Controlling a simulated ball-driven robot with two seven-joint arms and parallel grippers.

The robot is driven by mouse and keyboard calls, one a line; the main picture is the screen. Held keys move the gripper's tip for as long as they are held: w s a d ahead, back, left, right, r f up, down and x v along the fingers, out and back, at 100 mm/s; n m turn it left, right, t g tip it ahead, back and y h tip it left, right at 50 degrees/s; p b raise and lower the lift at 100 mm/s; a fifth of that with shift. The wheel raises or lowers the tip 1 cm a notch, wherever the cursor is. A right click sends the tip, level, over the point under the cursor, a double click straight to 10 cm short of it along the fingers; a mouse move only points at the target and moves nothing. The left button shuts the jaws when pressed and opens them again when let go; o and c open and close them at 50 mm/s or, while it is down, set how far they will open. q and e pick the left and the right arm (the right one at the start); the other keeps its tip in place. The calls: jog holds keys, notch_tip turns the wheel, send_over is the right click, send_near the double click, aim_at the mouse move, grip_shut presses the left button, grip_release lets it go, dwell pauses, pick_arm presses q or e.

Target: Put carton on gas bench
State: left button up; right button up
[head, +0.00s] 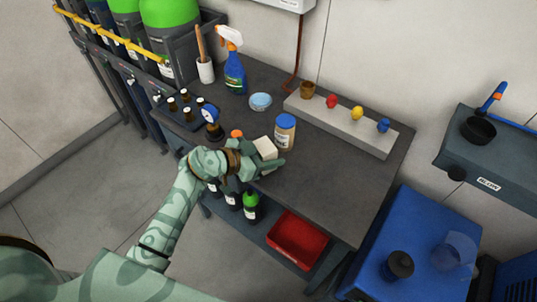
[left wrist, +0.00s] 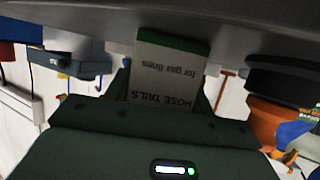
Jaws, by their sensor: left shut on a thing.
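The carton (head: 265,148) is a small pale box held at the front edge area of the dark gas bench (head: 345,185). In the left wrist view the carton (left wrist: 165,75) shows a green edge and the upside-down print "HOSE TAILS" and "for gas lines". My left gripper (head: 263,159) is shut on it, with the fingers on either side. In the left wrist view the carton's green edge is close to a grey surface; I cannot tell whether they touch. My right gripper is not in view.
A blue-lidded jar (head: 285,132) stands just right of the carton. A gauge (head: 211,118), small bottles, a blue dish (head: 260,101) and a spray bottle (head: 234,70) are behind and left. A block with coloured knobs (head: 340,125) lies at the back. The bench's right front is clear.

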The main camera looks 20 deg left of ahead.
pick_arm(q)
jog(key=o, duration=1)
jog(key=shift+r, duration=0.1)
jog(key=p+v, duration=0.3)
jog(key=v, duration=0.9)
jog(key=shift+p, duration=0.3)
